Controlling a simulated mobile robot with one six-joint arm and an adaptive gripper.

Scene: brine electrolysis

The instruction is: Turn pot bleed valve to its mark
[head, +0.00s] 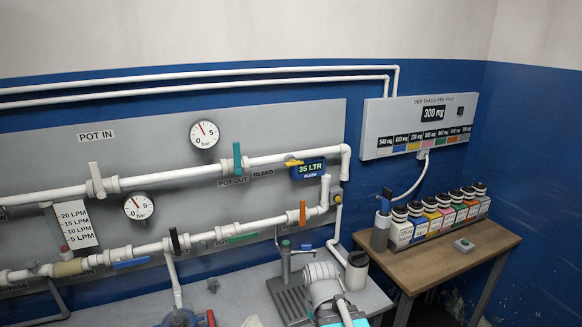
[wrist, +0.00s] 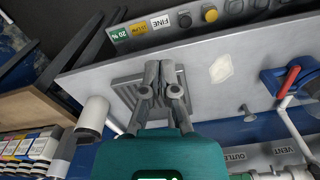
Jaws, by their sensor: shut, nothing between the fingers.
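The label BLEED (head: 263,173) is on the grey wall panel in the head view. A small yellow handle (head: 293,163) sits on the upper white pipe just right of it, beside the 35 LTR display; I take this as the pot bleed valve. No mark for it can be made out. My gripper (wrist: 165,75) is shut and empty in the wrist view, with its fingertips over the counter and the slatted tray. It is low and well away from the yellow handle. The handle does not show in the wrist view.
A teal handle (head: 237,158) and an orange handle (head: 302,212) are on nearby pipes. A white cylinder (head: 356,270) stands on the counter. Several coloured bottles (head: 444,216) line the wooden table (head: 430,262) at right. A red-handled blue valve (wrist: 290,82) is right of my gripper.

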